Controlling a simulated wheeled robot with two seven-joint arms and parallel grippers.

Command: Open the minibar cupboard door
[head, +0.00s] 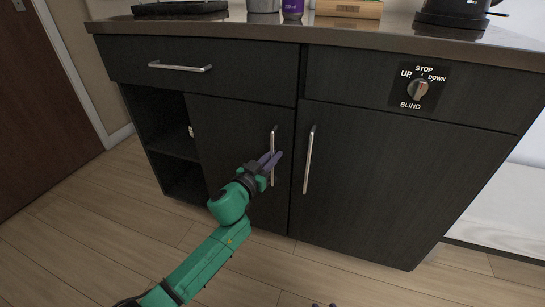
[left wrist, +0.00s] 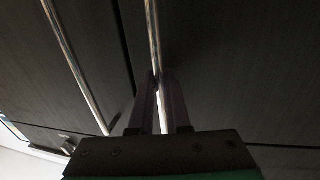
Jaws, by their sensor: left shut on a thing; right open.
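The dark wood cupboard has a left door (head: 237,132) and a wider right door (head: 400,180). Both look flush with the front, with a thin dark seam between them. The left door has a vertical metal handle (head: 273,143) near its right edge. My left gripper (head: 271,160) is shut on this handle, around its lower half. In the left wrist view the handle (left wrist: 153,35) runs between the two fingers (left wrist: 160,100). My right gripper (head: 324,305) barely shows at the bottom edge of the head view, with its fingertips apart and nothing seen between them.
The right door's handle (head: 309,160) stands close beside my left gripper. An open shelf compartment (head: 172,140) is at the left, below a drawer (head: 200,64). A blind control knob (head: 418,90) is on the right panel. The wood floor (head: 90,215) in front is clear.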

